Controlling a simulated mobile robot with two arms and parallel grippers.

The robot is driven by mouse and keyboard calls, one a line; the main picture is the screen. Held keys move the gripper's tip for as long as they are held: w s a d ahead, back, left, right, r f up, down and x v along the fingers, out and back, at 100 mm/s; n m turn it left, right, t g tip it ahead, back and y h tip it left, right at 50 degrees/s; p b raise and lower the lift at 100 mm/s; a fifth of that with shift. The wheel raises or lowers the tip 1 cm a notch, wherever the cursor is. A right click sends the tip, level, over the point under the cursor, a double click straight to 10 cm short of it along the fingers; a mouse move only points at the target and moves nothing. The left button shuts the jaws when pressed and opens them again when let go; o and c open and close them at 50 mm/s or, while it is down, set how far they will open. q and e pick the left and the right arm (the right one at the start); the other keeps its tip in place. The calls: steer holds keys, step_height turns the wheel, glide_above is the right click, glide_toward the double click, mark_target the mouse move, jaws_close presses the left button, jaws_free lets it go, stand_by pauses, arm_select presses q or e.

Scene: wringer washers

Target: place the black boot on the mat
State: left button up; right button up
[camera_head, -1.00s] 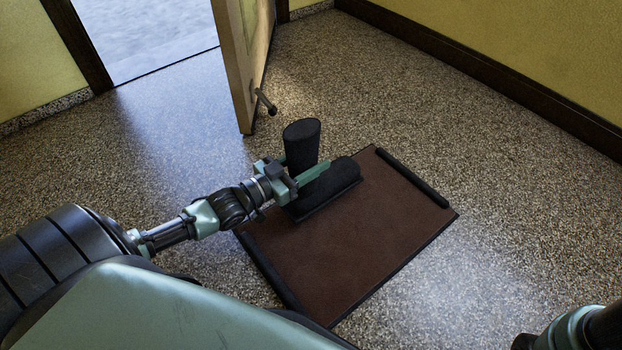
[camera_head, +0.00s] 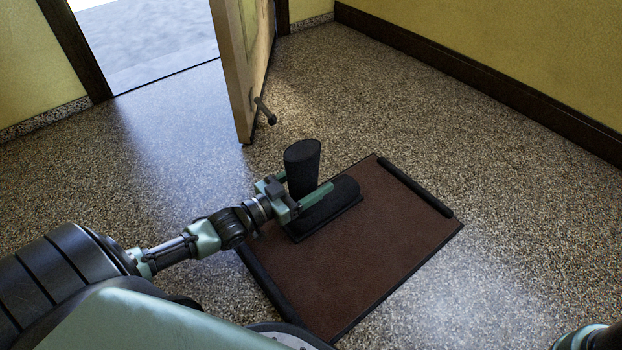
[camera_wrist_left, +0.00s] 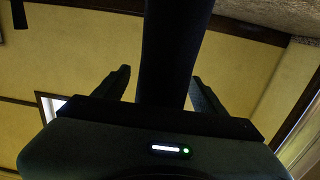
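The black boot (camera_head: 303,165) stands upright at the far left edge of the brown mat (camera_head: 370,240), its foot part pointing right. Its sole appears to rest on the mat; the heel side is partly hidden by my gripper. My left gripper (camera_head: 303,187) is around the boot's shaft, one finger on each side. In the left wrist view the dark shaft (camera_wrist_left: 172,50) stands between the two fingers, with a visible gap at the left finger, so the gripper looks open. Part of my right arm shows at the bottom right corner; its gripper is out of view.
The mat has raised black bars on two opposite edges. An open door (camera_head: 237,70) with a dark handle (camera_head: 265,110) stands just behind the boot. The speckled floor (camera_head: 480,160) is clear to the right, up to the yellow wall (camera_head: 520,45).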

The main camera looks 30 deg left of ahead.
mark_target(288, 192)
arm_select(q)
steer(key=shift+s+r, duration=0.1)
steer(key=shift+r, duration=0.05)
steer(key=p+v, duration=0.6)
steer(key=v, duration=0.4)
steer(key=shift+s+a+r, duration=0.15)
steer(key=shift+s, duration=0.05)
steer(key=shift+s+a+p, duration=0.25)
steer(key=shift+s+p, duration=0.15)
steer(key=shift+s, duration=0.3)
steer(key=shift+d, duration=0.1)
